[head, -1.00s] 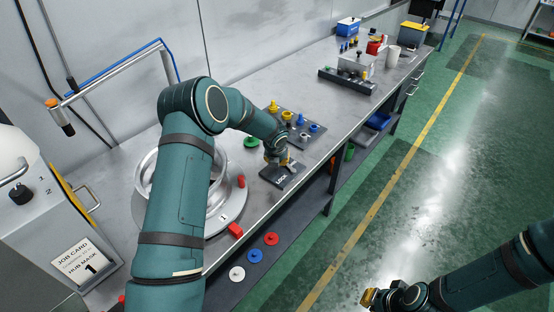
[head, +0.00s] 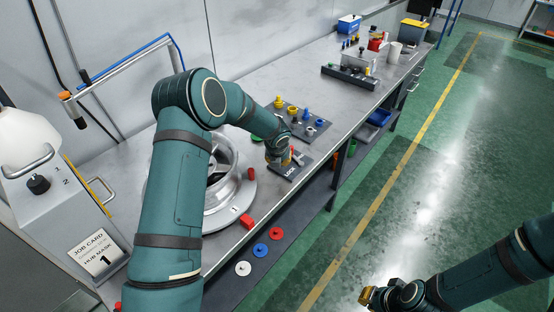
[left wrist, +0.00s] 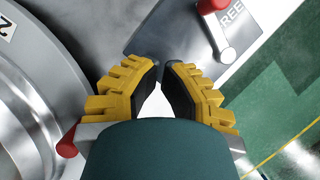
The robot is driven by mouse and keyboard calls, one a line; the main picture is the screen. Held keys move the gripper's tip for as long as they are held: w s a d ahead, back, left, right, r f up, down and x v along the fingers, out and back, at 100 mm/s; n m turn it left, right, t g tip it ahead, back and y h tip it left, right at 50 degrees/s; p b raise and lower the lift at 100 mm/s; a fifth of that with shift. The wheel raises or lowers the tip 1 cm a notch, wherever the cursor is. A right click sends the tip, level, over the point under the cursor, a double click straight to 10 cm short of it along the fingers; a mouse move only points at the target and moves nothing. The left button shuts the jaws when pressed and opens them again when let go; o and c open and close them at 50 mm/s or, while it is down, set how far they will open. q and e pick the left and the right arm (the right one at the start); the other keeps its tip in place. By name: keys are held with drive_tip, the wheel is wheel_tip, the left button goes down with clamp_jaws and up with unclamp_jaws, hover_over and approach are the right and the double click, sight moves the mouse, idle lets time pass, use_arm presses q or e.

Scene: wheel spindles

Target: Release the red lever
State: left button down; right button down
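The red lever (left wrist: 220,33) is in the left wrist view at the top right. It has a red knob and a pale arm on a round pivot, on a dark plate (left wrist: 170,35) beside partly cut-off "FREE" lettering. The plate also shows in the head view (head: 288,174). My left gripper (left wrist: 160,68) has yellow fingers with dark pads; their tips nearly meet, with nothing seen between them. It is left of the lever and apart from it in that view. My right gripper (head: 369,297) is at the head view's bottom, away from the bench; its fingers are unclear.
A silver wheel hub (head: 232,185) on a round base stands left of the plate. A board with yellow and blue pegs (head: 307,113) lies behind it. A red block (head: 247,221) is near the bench's front edge. Coloured discs (head: 260,249) lie on the lower shelf.

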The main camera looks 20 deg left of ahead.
use_arm(q)
drive_tip(key=a+v, duration=0.1)
drive_tip(key=v, duration=0.7)
drive_tip(key=shift+r+p, duration=0.4)
drive_tip(key=shift+r, duration=0.1)
drive_tip(key=shift+w, duration=0.1)
drive_tip(key=shift+d, duration=0.1)
drive_tip(key=s+d+f+n, duration=0.1)
drive_tip(key=d+f, duration=0.1)
drive_tip(key=s+d+f+n+h, duration=0.1)
drive_tip(key=s+d+f+n, duration=0.1)
drive_tip(key=s+d+f+n+h+b, duration=0.1)
drive_tip(key=d+f+n, duration=0.1)
drive_tip(key=shift+s+d+f+g, duration=0.15)
drive_tip(key=shift+s+g, duration=0.1)
drive_tip(key=shift+g, duration=0.15)
drive_tip(key=s+d+f+n+h+b, duration=0.1)
drive_tip(key=s+d+f+n, duration=0.3)
drive_tip(key=s+n, duration=0.3)
drive_tip(key=s+d+f+n+g+h+b, duration=0.1)
drive_tip(key=s+d+f+n, duration=0.3)
drive_tip(key=s+n, duration=0.4)
drive_tip(key=s+d+f+n+h+b, duration=0.1)
drive_tip(key=s+d+f+n, duration=0.3)
drive_tip(key=s+n, duration=0.4)
drive_tip(key=f+n, duration=0.1)
drive_tip(key=n, duration=0.5)
drive_tip(key=shift+s+d+f, duration=0.15)
drive_tip(key=shift+s+d, duration=0.05)
drive_tip(key=shift+d, duration=0.05)
